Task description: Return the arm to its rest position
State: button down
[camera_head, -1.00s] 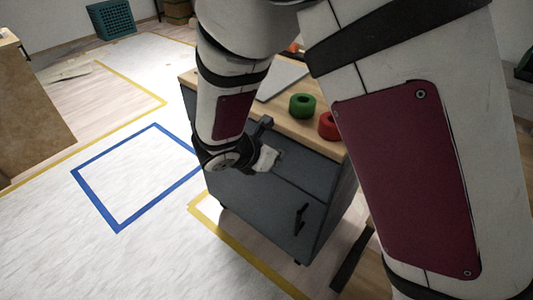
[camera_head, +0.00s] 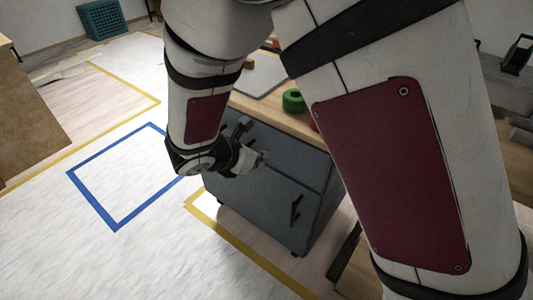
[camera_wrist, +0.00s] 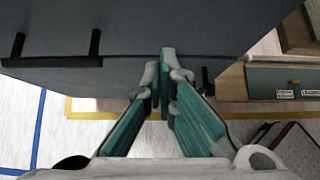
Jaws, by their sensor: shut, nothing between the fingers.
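My arm spans the head view, its white links with dark red panels covering much of the middle and right. My gripper (camera_head: 247,158) is in front of the grey cabinet, at the end of the bent arm. In the wrist view my gripper (camera_wrist: 165,72) shows teal-padded fingers with the tips together and nothing between them. The cabinet front (camera_wrist: 200,25) fills the top of that view, just beyond the fingertips. I cannot tell whether the tips touch it.
The grey cabinet (camera_head: 262,205) has a wooden top holding a green roll (camera_head: 292,100) and a grey flat sheet (camera_head: 262,76). A dark handle (camera_head: 296,208) sticks out from its front. Blue tape (camera_head: 95,205) outlines a square on open floor to the left.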

jog(key=p+v, duration=0.2)
jog(key=v, duration=0.6)
jog(key=s+d+r+m+g, duration=0.3)
jog(key=s+d+r+m, duration=0.3)
jog(key=d, duration=0.4)
jog(key=s+d+r+m+g, duration=0.2)
jog(key=s+d+r+m, duration=0.1)
jog(key=d+r+m, duration=0.6)
jog(key=s+d+m+g+y, duration=0.1)
jog(key=s+m+y, duration=0.2)
jog(key=s+m, duration=0.55)
jog(key=s+d+m+y, duration=0.25)
jog(key=s+m, duration=0.25)
jog(key=s, duration=0.6)
notch_tip(320, 180, up, 23)
jog(key=t+p, duration=0.3)
jog(key=p, duration=1.8)
jog(key=shift+a+f+n+y, duration=0.2)
jog(key=shift+a+n+y, duration=0.05)
jog(key=shift+n+y, duration=0.1)
jog(key=shift+w, duration=0.15)
